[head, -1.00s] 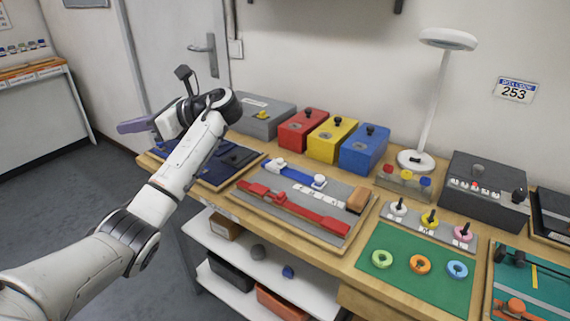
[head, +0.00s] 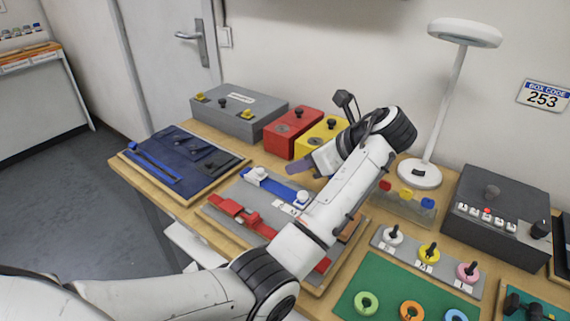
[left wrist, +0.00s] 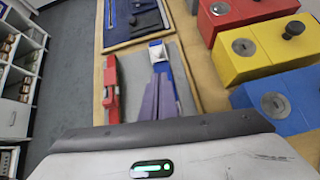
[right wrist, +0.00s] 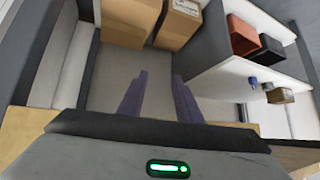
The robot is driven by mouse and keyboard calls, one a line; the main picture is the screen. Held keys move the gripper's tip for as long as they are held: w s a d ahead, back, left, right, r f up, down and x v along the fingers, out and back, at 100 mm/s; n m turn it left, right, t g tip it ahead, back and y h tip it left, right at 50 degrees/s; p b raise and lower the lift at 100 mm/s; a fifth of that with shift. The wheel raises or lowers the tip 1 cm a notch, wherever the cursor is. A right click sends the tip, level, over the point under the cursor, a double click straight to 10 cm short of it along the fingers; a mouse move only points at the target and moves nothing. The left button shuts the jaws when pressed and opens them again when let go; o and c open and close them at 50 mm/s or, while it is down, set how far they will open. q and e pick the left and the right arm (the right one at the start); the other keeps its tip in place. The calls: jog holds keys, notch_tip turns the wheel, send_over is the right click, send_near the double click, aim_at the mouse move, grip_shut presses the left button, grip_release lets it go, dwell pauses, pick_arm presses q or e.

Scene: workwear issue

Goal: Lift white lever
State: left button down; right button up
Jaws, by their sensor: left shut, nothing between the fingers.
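The best match for the white lever (head: 393,233) is a dark upright stick in a white round base, at the left end of a small grey strip in the head view. A yellow one (head: 429,251) and a pink one (head: 468,270) stand beside it. My left gripper (head: 294,167) is shut and empty, above the grey board with the blue and red straps, up and left of the white lever. Its fingers (left wrist: 159,85) lie together in the left wrist view. My right gripper (right wrist: 158,90) is open and empty, low near the shelving, outside the head view.
The red box (head: 291,130) and yellow box (head: 318,137) stand behind my left gripper. My left forearm hides part of the strap board (head: 222,191). A lamp (head: 419,173) and dark switch box (head: 497,200) stand behind the lever strip. A green mat (head: 385,281) lies in front.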

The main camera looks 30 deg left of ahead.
aim_at(264, 178)
pick_arm(q)
jog(key=x, duration=1)
jog(key=shift+s, duration=0.25)
pick_arm(e)
jog(key=shift+s+f, duration=0.25)
jog(key=shift+s, duration=0.35)
pick_arm(q)
jog(key=shift+w+r, duration=0.1)
jog(key=shift+r, duration=0.05)
pick_arm(e)
jog(key=shift+s+a, duration=0.1)
jog(key=shift+s, duration=0.1)
